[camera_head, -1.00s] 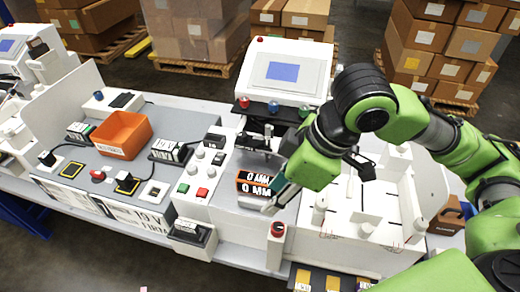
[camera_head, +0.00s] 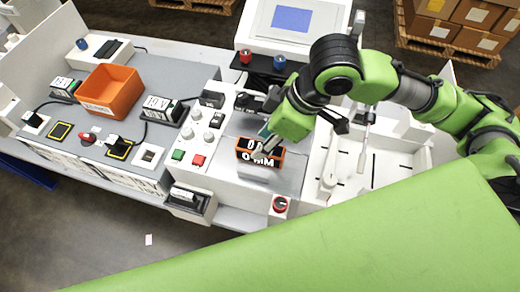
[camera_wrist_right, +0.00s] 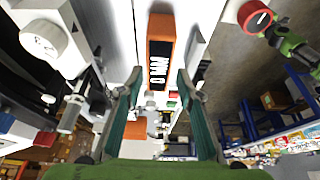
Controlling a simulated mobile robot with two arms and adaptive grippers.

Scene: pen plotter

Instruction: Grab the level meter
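The level meter (camera_head: 246,155) is a small orange box with a black face and white "0 MM" lettering, on the light grey panel of the bench. It also shows in the right wrist view (camera_wrist_right: 158,30), centred ahead of the fingers. My right gripper (camera_head: 268,146) is at the meter and hides part of its right side. In the right wrist view my right gripper (camera_wrist_right: 159,80) is open, one teal-padded finger on each side of the meter, with gaps visible. I cannot tell whether the meter is fully between the fingertips. My left gripper is not in view.
An orange bin (camera_head: 110,92) stands on the grey panel to the left. Green and red buttons (camera_head: 198,160) and white knobs lie left of the meter. A screen unit (camera_head: 290,22) stands behind. A red knob (camera_head: 280,204) is in front. A white tray with posts is right.

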